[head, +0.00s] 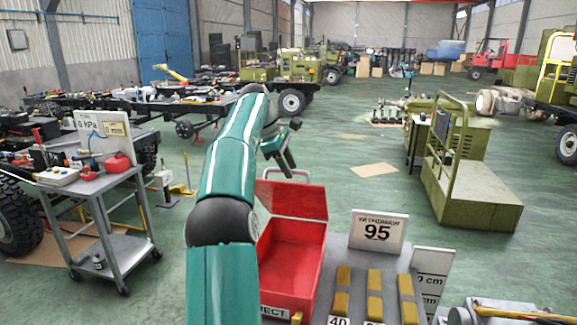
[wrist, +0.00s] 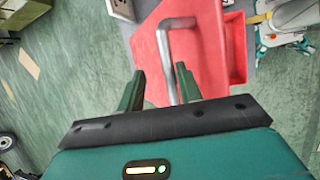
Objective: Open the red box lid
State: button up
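The red box (head: 290,262) stands on a grey cart at lower centre in the head view, its inside partly visible behind my arm. Its red lid (head: 298,199) is raised at the far side, tilted up. A grey metal handle (head: 305,174) sits at the lid's top edge. In the wrist view the handle (wrist: 163,60) crosses the red lid (wrist: 205,50). My gripper (head: 287,165) is just above the lid at the handle. In the wrist view my gripper (wrist: 160,72) has its green fingers apart, with the handle bar between them. Contact cannot be told.
Yellow bars (head: 374,295) lie on the cart right of the box, by a "95" sign (head: 378,232). A grey trolley (head: 100,190) stands at left. An olive machine (head: 465,190) stands at right. Green floor behind the box is mostly clear, with a cardboard sheet (head: 374,170).

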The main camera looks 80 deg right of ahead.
dwell(0.3)
jog(key=shift+v, duration=2.3)
jog(key=w+a, duration=0.4)
jog(key=w, duration=0.7)
jog(key=shift+w+r, duration=0.2)
